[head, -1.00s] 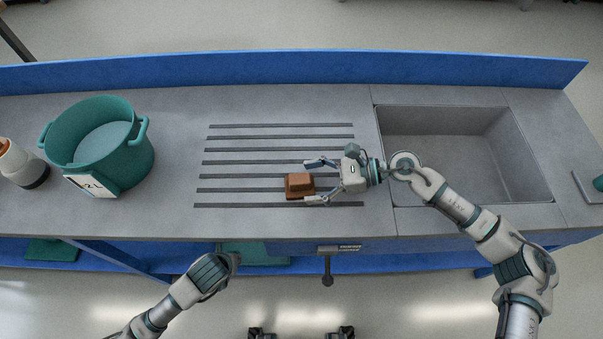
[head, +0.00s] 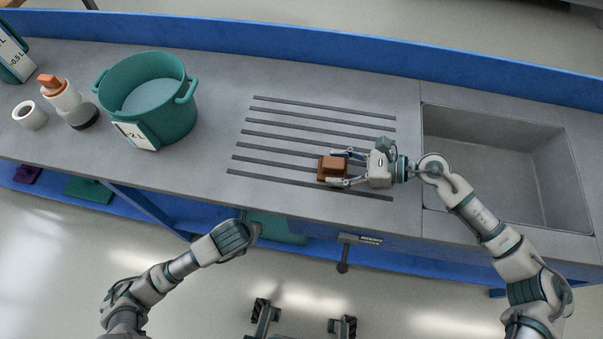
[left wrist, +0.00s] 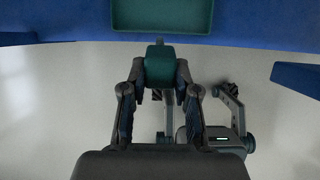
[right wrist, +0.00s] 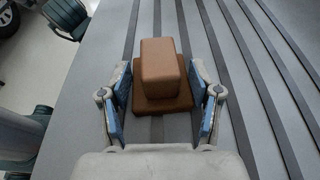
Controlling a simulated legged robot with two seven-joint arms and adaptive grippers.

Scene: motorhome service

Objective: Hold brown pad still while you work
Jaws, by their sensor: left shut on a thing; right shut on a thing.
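The brown pad (head: 327,176), a flat base with a raised block on top, lies on the dark strips of the grey counter. It also shows in the right wrist view (right wrist: 164,103). My right gripper (head: 343,169) is shut on it from the right, with one finger on each side. My left gripper (left wrist: 160,72) is low in front of the counter, shut on a teal piece (left wrist: 160,66) with a dark tip. What that piece belongs to cannot be told. In the head view the left gripper is mostly hidden by its own arm.
A teal pot (head: 177,116) with a label card stands left of the strips. The sink (head: 500,165) is at the right. A blue ledge (head: 330,66) runs along the back.

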